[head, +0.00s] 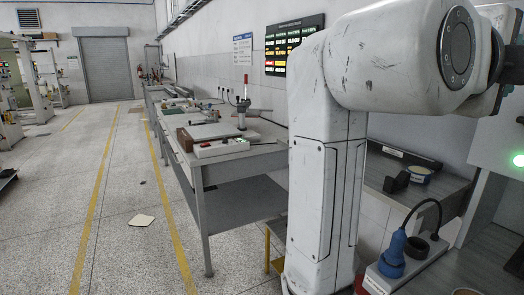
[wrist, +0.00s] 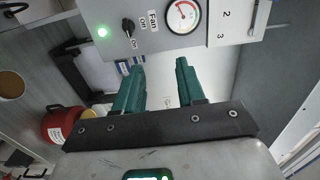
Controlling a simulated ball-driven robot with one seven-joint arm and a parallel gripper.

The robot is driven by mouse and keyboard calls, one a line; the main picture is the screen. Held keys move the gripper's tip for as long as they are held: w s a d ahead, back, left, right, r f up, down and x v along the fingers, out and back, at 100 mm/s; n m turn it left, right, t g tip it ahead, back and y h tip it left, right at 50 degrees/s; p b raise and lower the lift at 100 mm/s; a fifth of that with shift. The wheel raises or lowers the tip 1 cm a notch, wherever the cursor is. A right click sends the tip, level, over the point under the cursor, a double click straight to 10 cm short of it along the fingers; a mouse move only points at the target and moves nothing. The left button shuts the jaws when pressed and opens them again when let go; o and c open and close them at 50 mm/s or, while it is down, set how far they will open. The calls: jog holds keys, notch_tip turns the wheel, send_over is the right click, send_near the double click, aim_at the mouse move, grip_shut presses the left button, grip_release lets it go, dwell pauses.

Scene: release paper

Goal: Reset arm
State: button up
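My gripper (wrist: 160,85) shows in the wrist view with two green fingers held apart. The gap between them is empty, with only a pale surface behind. The fingers point towards a grey control panel (wrist: 150,38) with a fan knob, a gauge and a green light; I cannot tell the distance. In the head view my white arm is folded up in the right foreground and its gripper is not visible. A pale sheet (head: 141,220), perhaps paper, lies on the floor left of the bench.
A long grey workbench (head: 246,157) with tools on it runs along the wall. A side counter at the right holds a blue plug (head: 392,254) with a cable. A red container (wrist: 62,124) stands left of the fingers. The floor aisle (head: 120,180) at left is mostly clear.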

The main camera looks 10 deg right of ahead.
jog(key=w+f+n+t+y, duration=0.1)
jog(key=w+f+n+y, duration=0.15)
jog(key=f+n, duration=0.75)
jog(key=w+d+f+n+t+y, duration=0.1)
jog(key=f+n+y, duration=0.3)
jog(key=f, duration=1.2)
jog(key=w+f+n+t+y, duration=0.1)
jog(key=f+n+y, duration=0.2)
jog(key=f+n, duration=0.7)
jog(key=s+a+f+n+g+y+b, duration=0.2)
jog(key=s+f+g+b, duration=0.1)
jog(key=s+f, duration=0.8)
jog(key=s+a+f+n+g+y+b, duration=0.1)
jog(key=s+f+n+g+y+b, duration=0.45)
jog(key=f, duration=1.05)
jog(key=s+a+f+b, duration=0.2)
jog(key=s+f, duration=0.8)
jog(key=f, duration=0.3)
notch_tip(320, 180, up, 17)
jog(key=p, duration=1.6)
jog(key=shift+f+p, duration=0.2)
jog(key=shift+p, duration=0.2)
